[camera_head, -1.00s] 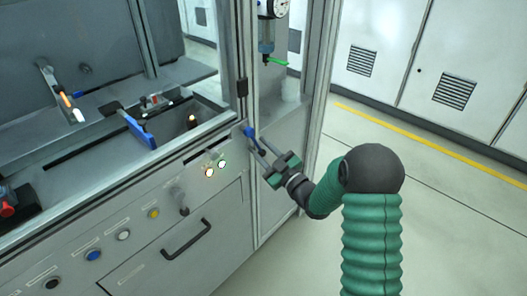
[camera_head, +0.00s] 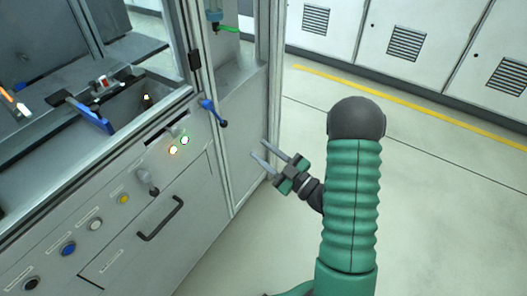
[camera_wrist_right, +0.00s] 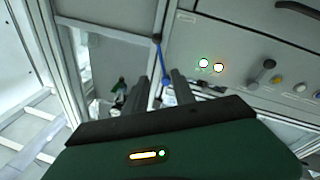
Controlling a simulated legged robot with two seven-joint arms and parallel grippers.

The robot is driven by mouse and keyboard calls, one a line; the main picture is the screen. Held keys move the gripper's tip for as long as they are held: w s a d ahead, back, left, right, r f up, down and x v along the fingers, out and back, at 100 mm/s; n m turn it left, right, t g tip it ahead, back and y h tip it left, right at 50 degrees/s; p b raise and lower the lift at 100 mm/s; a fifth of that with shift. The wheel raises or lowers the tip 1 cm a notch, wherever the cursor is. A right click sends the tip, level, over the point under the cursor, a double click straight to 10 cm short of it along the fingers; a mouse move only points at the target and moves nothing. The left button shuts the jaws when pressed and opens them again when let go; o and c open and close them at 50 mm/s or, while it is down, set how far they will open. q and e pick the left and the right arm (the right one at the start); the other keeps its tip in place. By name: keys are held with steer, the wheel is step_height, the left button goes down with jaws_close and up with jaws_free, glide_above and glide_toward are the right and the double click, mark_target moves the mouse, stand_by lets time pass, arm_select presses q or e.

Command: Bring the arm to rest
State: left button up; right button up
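My right arm is green and comes in from the lower right in the head view. Its right gripper (camera_head: 259,150) is open and empty, with two grey fingers apart in front of the machine's lower side panel. A blue lever handle (camera_head: 211,109) with a dark tip is on the machine's corner post, up and left of the gripper and apart from it. The right wrist view shows the gripper fingers (camera_wrist_right: 158,84) spread with nothing held, and the blue lever (camera_wrist_right: 161,62) beyond them. My left gripper is in neither view.
The machine front has a drawer handle (camera_head: 161,219), a grey knob (camera_head: 147,181), lit round lamps (camera_head: 173,150) and coloured buttons. Grey cabinets (camera_head: 410,45) stand behind a yellow floor line (camera_head: 400,98). The floor between is clear.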

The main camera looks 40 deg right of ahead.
steer(key=w+a+f+m+g+h, duration=0.25)
steer(key=w+a+f+g, duration=0.25)
steer(key=f+g, duration=0.25)
steer(key=s+a+f+m+g, duration=0.2)
steer(key=s+a+m+g, duration=0.2)
steer(key=s+a+g, duration=0.85)
step_height(320, 180, up, 25)
steer(key=s+t+p, duration=0.2)
steer(key=t+p, duration=0.1)
steer(key=p, duration=2.2)
steer(key=shift+s+r+p, duration=0.15)
steer(key=shift+s+p, duration=0.2)
